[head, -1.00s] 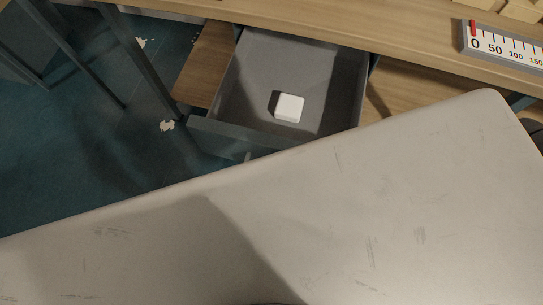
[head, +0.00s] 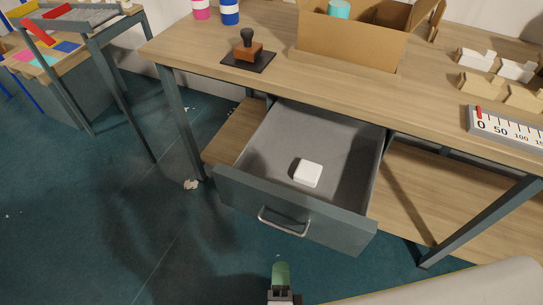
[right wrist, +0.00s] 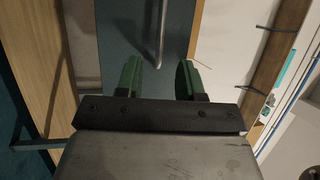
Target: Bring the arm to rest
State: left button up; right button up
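My right gripper (head: 281,274) shows at the bottom of the head view, below the drawer handle and apart from it. In the right wrist view its two green fingers (right wrist: 159,76) stand apart with nothing between them. The grey drawer (head: 345,215) under the wooden table is pulled open. Its metal handle (head: 283,222) also shows in the right wrist view (right wrist: 161,32), beyond the fingertips. My left gripper is in neither view.
A white block (head: 308,173) lies in the drawer. On the table (head: 200,50) are a stamp (head: 248,48) on a dark pad, a cardboard box (head: 350,38) and a numbered gauge (head: 505,128). A table leg (head: 480,221) stands to the right. Teal floor left of the drawer is mostly clear.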

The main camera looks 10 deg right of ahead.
jog(key=s+d+f+n+g+y+p, duration=0.25)
jog(key=s+f+n+g, duration=0.2)
jog(key=f+n, duration=0.45)
jog(key=s+d+f+n+g+y+p, duration=0.2)
jog(key=s+f+n+g+y+p, duration=0.15)
jog(key=f+n+g, duration=0.45)
pick_arm(q)
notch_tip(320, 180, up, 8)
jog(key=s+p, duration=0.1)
jog(key=p, duration=0.1)
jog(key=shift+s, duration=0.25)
pick_arm(e)
jog(key=s+d+f+n+g+h, duration=0.2)
jog(key=s+d+f+n+g, duration=0.2)
jog(key=s+d+f, duration=0.5)
jog(key=s+d+g, duration=0.2)
jog(key=s+d, duration=0.1)
jog(key=d, duration=0.1)
jog(key=shift+s+f+n, duration=0.2)
jog(key=shift+s+n, duration=0.1)
jog(key=shift+n, duration=0.1)
